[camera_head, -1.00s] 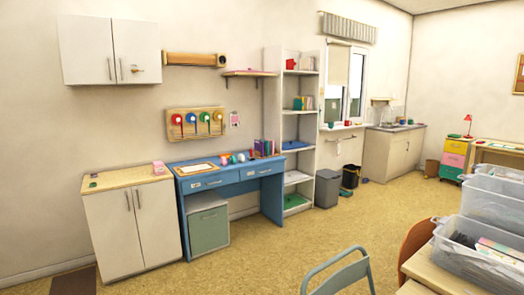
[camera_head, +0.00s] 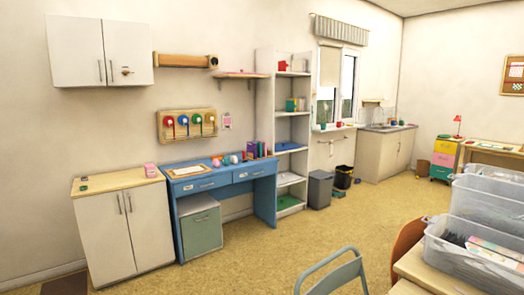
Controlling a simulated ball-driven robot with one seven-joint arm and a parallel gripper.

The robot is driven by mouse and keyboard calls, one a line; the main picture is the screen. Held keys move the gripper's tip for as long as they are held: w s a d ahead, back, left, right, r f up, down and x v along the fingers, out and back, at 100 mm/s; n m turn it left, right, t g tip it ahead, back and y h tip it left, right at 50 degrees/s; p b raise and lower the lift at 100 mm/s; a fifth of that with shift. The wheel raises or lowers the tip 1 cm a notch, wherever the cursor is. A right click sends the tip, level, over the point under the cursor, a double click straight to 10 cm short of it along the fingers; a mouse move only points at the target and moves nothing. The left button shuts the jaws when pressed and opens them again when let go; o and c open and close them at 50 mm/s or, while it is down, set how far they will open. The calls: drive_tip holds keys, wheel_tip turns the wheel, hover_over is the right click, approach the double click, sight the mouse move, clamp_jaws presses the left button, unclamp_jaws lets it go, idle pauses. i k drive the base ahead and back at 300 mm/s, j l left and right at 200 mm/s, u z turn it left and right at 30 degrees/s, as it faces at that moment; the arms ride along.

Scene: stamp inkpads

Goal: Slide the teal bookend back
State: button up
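No teal bookend can be made out for certain. My gripper is not in view.
A grey chair (camera_head: 338,273) and a table with clear plastic crates (camera_head: 470,255) stand at the front right. A white cabinet (camera_head: 122,230) stands left of the desk. Grey and black bins stand beside the shelf unit (camera_head: 264,130). The yellowish floor (camera_head: 240,270) before the desk is clear.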

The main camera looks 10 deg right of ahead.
sight(290, 106)
drive_tip(key=i+j+u, duration=0.45)
drive_tip(key=i, duration=0.4)
drive_tip(key=i+u, duration=0.45)
drive_tip(key=i, duration=0.4)
drive_tip(key=i+z, duration=0.3)
drive_tip(key=i, duration=0.65)
drive_tip(key=i+j+z, duration=0.25)
drive_tip(key=i, duration=0.7)
drive_tip(key=i+l+z, duration=0.15)
drive_tip(key=i+z, duration=0.25)
drive_tip(key=i+l+z, duration=0.1)
drive_tip(key=i+z, duration=0.75)
drive_tip(key=i+j+z, duration=0.25)
drive_tip(key=z, duration=0.15)
drive_tip(key=i+l+z, duration=0.15)
drive_tip(key=i+z, duration=0.2)
drive_tip(key=i, duration=0.35)
drive_tip(key=i+z, duration=0.35)
drive_tip(key=i, duration=0.35)
